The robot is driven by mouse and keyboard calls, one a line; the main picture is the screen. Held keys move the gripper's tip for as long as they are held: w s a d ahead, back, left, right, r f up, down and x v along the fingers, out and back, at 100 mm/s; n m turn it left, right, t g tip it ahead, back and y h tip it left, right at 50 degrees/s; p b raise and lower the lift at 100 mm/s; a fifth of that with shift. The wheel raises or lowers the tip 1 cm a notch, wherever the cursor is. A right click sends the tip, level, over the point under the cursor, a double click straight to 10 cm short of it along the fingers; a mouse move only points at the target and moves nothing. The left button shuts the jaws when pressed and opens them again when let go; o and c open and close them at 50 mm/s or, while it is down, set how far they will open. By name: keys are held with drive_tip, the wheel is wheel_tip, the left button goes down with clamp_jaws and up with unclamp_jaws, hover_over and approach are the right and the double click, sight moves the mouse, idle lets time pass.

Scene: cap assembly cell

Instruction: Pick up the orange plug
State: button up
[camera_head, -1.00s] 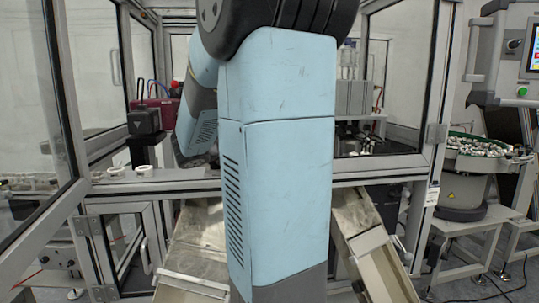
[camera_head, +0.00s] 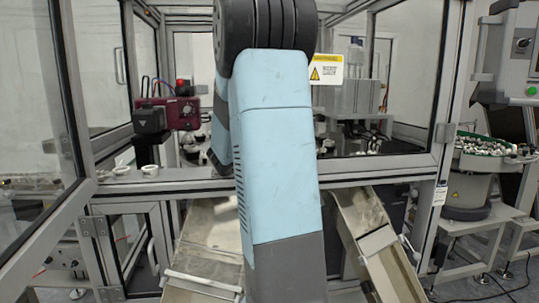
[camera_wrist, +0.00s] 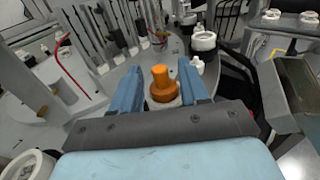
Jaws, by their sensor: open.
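The orange plug (camera_wrist: 162,86) shows in the wrist view. It stands upright on a pale seat on a grey round plate (camera_wrist: 133,77), with a wide base and a narrower top. My gripper (camera_wrist: 162,82) is open, its two blue fingers on the left and right of the plug. Small gaps seem to show between the fingers and the plug; whether either finger touches it I cannot tell. In the head view my arm hides the gripper and the plug.
Several thin rods and tubes rise behind the plate. In the head view, the cell's metal frame (camera_head: 385,173) surrounds the work area, with two chutes below.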

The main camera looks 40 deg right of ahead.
drive_tip(key=shift+x, duration=1)
drive_tip(key=shift+w, duration=0.1)
drive_tip(key=shift+c, duration=0.2)
drive_tip(key=c, duration=0.7)
drive_tip(key=shift+r, duration=0.15)
